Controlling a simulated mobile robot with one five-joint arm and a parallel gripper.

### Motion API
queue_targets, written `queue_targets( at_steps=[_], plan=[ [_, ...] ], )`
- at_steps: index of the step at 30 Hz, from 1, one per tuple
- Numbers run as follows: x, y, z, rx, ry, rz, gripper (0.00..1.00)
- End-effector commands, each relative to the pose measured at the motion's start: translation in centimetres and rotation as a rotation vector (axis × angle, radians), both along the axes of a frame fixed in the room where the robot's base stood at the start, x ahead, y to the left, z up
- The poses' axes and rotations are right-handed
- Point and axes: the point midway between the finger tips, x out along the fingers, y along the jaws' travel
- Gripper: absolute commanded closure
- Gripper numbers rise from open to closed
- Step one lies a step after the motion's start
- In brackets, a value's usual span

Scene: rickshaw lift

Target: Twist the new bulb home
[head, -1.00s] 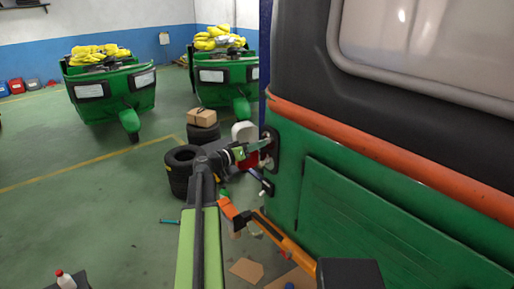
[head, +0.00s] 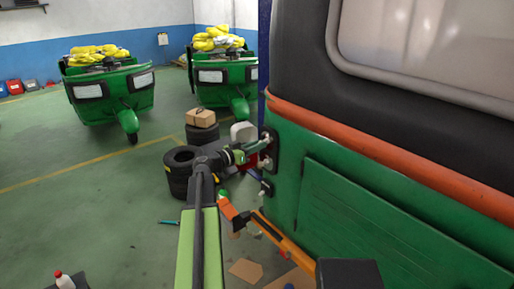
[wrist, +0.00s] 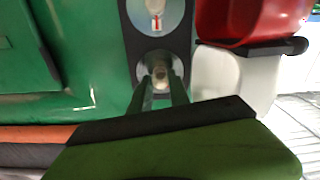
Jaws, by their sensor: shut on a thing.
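A dark lamp panel (wrist: 186,45) with two round silvery sockets is set in the green vehicle body (wrist: 85,60). In the wrist view, a clear bulb (wrist: 160,74) sits in the nearer socket, between the fingertips of my gripper (wrist: 161,92). My gripper is shut on this bulb. The farther socket (wrist: 156,17) holds a pale fitting with a red mark. In the head view my gripper (head: 264,146) reaches the upper part of the panel, and a pale round fitting (head: 264,163) shows below it. How deep the bulb sits cannot be told.
A red container (wrist: 250,18) and a white one (wrist: 225,80) stand close beside the panel. An orange-and-black arm-like bar (head: 283,240) lies below. Stacked tyres (head: 180,170) stand left of my arm. Green rickshaws (head: 110,90) stand behind. Floor at left is mostly clear.

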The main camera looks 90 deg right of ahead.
Motion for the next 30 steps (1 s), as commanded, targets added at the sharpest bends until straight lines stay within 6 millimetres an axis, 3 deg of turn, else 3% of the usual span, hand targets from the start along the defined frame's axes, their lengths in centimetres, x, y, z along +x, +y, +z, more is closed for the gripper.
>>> queue_targets(
  at_steps=[5,13,23,24,28,30],
  plan=[
    [-0.06,-0.01,0.03,-0.004,-0.002,-0.001,0.97],
    [-0.15,-0.06,0.04,-0.240,-0.224,-0.001,0.97],
    [-0.20,-0.08,0.05,-0.290,-0.269,-0.002,0.97],
    [-0.19,-0.07,0.05,-0.287,-0.266,-0.002,0.72],
    [-0.15,-0.07,0.04,-0.284,-0.265,-0.002,0.55],
    [-0.14,-0.07,0.04,-0.284,-0.265,-0.002,0.52]
  ],
)
